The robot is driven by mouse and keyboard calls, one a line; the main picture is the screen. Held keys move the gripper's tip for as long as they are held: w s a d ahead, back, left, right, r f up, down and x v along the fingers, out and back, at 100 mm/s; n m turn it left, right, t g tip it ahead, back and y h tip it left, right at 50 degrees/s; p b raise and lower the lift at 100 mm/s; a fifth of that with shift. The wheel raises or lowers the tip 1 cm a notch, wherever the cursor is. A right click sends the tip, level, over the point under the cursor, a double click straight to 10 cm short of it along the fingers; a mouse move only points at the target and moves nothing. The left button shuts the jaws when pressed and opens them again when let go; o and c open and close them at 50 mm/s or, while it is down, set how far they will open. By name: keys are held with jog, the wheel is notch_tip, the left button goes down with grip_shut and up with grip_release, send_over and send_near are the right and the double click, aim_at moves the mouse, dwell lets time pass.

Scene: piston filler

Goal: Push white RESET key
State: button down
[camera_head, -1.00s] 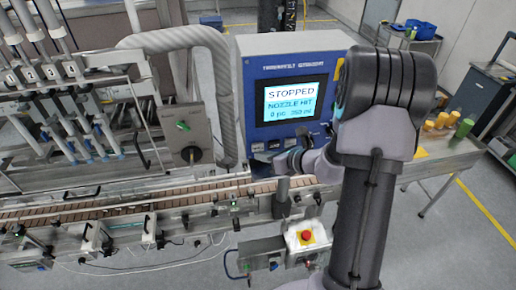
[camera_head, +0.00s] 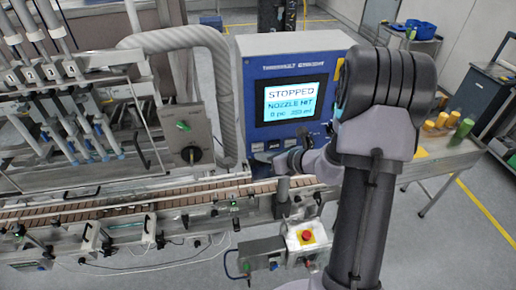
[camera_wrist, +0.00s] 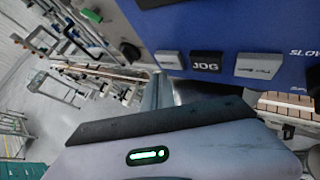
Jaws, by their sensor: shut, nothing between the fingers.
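The blue control panel (camera_head: 245,100) has a lit screen (camera_head: 291,102) reading STOPPED and NOZZLE HIT. In the wrist view a row of keys runs along its lower part: a pale key (camera_wrist: 168,60) at left, the dark JOG key (camera_wrist: 206,62) beside it, and another pale key (camera_wrist: 258,66) at right. I cannot read the pale keys' labels well enough to tell which is RESET. My gripper (camera_head: 264,160) is shut and empty, close to the panel's lower left. In the wrist view its housing hides most of the fingers, and contact with a key cannot be told.
The conveyor (camera_head: 130,207) runs below the panel. Filling nozzles (camera_head: 75,110) stand at left, with a grey box with a knob (camera_head: 188,135) nearer the panel. A red emergency button (camera_head: 306,235) sits low in front. A table with yellow and green items (camera_head: 440,150) is at right.

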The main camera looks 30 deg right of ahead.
jog(key=shift+w, duration=0.15)
jog(key=shift+w+d, duration=0.1)
jog(key=shift+w, duration=0.2)
jog(key=shift+w+d, duration=0.15)
jog(key=shift+w, duration=0.2)
dwell(0.7)
dwell(0.3)
jog(key=shift+s+a+b, duration=0.25)
jog(key=shift+s+b, duration=0.2)
jog(key=shift+s, duration=0.35)
jog(key=shift+s+a+f, duration=0.1)
jog(key=shift+s, duration=0.25)
jog(key=s, duration=0.2)
jog(key=s+a+b, duration=0.1)
jog(key=s, duration=0.1)
jog(key=shift+a, duration=0.1)
